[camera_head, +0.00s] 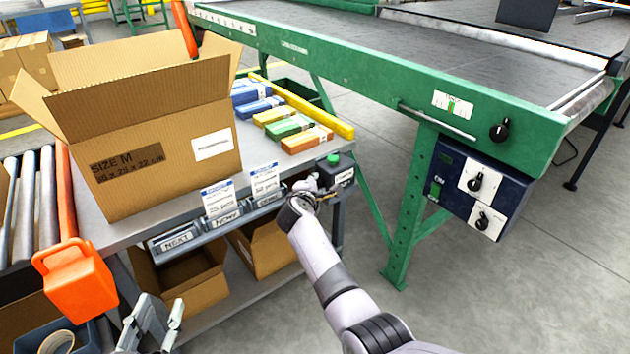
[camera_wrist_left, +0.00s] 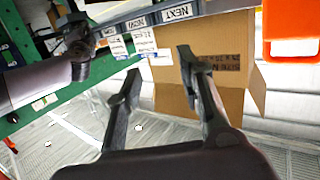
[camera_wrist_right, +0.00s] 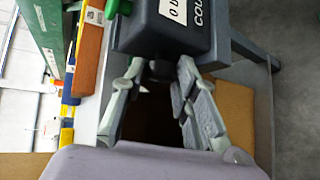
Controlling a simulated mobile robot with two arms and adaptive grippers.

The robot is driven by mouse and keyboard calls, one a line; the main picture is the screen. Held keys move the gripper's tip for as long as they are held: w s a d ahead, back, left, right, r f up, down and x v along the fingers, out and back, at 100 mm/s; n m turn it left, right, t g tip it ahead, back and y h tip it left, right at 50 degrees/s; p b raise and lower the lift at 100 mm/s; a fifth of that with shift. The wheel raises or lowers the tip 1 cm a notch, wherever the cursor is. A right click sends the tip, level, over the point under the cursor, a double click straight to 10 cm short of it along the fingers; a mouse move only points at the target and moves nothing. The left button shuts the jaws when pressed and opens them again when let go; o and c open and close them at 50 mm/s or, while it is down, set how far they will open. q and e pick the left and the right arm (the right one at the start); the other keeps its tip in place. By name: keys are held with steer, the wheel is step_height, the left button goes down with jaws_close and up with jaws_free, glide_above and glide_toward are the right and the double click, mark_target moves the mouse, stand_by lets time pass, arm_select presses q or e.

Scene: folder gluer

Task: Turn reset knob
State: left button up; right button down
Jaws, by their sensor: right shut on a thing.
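The reset knob (camera_wrist_right: 160,70) is a small dark stub on the side of a dark counter box (camera_wrist_right: 165,25). This box also shows at the table's right corner in the head view (camera_head: 342,175), with a green cap on top. My right gripper (camera_head: 312,196) is at the box; in the right wrist view its fingers (camera_wrist_right: 158,75) stand on both sides of the knob and are shut on it. The knob is hidden in the head view. My left gripper (camera_head: 158,318) is open and empty, low in front of the table; its spread fingers show in the left wrist view (camera_wrist_left: 159,62).
A large open carton (camera_head: 150,150) stands on the grey table (camera_head: 120,232), with small coloured cartons (camera_head: 290,122) behind. The green conveyor (camera_head: 400,85) carries black knobs (camera_head: 499,131) at right. Floor at lower right is clear.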

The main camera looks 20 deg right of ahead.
arm_select(q)
steer(key=s+a+f+g+y+p, duration=0.1)
steer(key=s+a+f+g+p, duration=0.1)
steer(key=s+f+g, duration=0.4)
steer(key=s+a+f+g+y+p, duration=0.2)
steer(key=s+a+f+g, duration=0.2)
steer(key=s, duration=0.6)
step_height(320, 180, down, 3)
steer(key=shift+s+a+r+n+g+p, duration=0.15)
steer(key=shift+s+n+g+p, duration=0.15)
steer(key=shift+g, duration=0.8)
arm_select(e)
steer(key=n+g, duration=0.2)
steer(key=g, duration=0.1)
steer(key=shift+w+r, duration=0.15)
steer(key=shift+r, duration=0.1)
steer(key=c, duration=1.5)
jaws_free()
steer(key=shift+c, duration=0.2)
arm_select(q)
steer(key=shift+w, duration=0.1)
arm_select(e)
steer(key=shift+a, duration=0.1)
steer(key=v, duration=1.1)
steer(key=shift+a+r, duration=0.2)
steer(key=shift+r, duration=0.1)
